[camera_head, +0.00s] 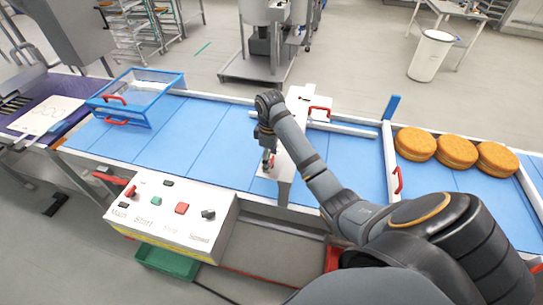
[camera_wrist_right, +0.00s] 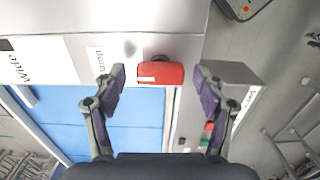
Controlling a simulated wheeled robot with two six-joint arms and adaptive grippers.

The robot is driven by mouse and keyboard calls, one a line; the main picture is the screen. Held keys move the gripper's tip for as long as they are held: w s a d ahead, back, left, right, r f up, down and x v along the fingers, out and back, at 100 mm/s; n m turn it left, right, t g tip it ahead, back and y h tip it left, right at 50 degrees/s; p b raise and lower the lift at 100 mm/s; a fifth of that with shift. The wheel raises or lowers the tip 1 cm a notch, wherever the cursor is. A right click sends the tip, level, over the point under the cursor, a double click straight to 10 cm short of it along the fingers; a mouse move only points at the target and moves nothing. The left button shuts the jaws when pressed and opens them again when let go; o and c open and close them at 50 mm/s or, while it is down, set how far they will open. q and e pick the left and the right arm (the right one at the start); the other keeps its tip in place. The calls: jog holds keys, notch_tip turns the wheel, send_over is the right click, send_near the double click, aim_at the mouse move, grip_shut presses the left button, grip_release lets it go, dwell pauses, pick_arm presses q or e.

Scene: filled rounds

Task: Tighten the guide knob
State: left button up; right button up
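My right gripper (camera_wrist_right: 160,88) is open, with one finger on each side of the knob in the picture and visible gaps to both. I cannot tell its exact distance from the knob. In the head view the right gripper (camera_head: 267,148) points down at the housing's near end. My left gripper is not in view.
A control box (camera_head: 170,215) with buttons stands at the front left. Three brown rounds (camera_head: 457,151) sit at the right, beyond a white bar with a red handle (camera_head: 398,181).

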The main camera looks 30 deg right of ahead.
jog(key=c, duration=1.1)
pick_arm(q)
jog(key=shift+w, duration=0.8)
